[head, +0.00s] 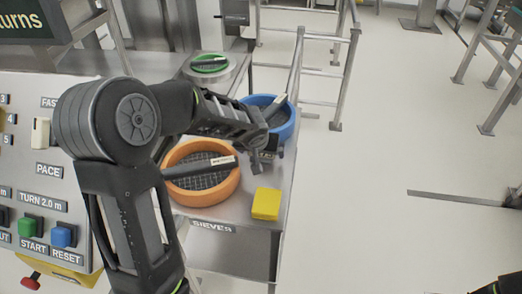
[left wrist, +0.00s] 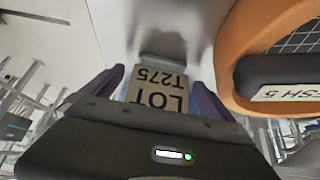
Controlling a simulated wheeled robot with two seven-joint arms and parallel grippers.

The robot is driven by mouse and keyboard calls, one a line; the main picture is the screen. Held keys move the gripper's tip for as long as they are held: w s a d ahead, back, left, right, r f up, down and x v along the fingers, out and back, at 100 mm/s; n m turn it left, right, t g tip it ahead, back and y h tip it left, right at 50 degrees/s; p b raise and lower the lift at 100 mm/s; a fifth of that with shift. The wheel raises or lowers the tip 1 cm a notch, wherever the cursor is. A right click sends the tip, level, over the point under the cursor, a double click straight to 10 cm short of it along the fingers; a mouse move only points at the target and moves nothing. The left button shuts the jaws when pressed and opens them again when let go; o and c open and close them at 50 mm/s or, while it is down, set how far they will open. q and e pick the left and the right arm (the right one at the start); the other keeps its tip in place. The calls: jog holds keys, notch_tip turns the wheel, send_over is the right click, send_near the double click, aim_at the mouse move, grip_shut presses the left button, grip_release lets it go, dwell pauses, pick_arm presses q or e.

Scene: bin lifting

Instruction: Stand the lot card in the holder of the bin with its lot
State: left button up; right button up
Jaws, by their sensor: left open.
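My left gripper (head: 266,158) is over the metal table, between the orange sieve and the blue sieve. In the left wrist view its fingers (left wrist: 157,78) are open, one on each side of a tan lot card (left wrist: 158,92). The card is not clear in the head view, where my gripper hides that spot. No bin is recognizable. My right gripper is not in view.
An orange sieve (head: 178,193) lies close beside my gripper, with a blue sieve (head: 289,127) behind and a green one (head: 209,58) farther back. A yellow block (head: 266,204) sits near the table's front edge (head: 225,228). A control panel (head: 30,150) stands left; floor is open right.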

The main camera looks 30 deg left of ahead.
pick_arm(q)
jog(key=shift+r+p, duration=0.25)
jog(key=shift+p, duration=0.1)
jog(key=shift+s+r, duration=0.2)
jog(key=shift+r, duration=0.05)
jog(key=v, duration=1.1)
jog(key=shift+s+r, duration=0.1)
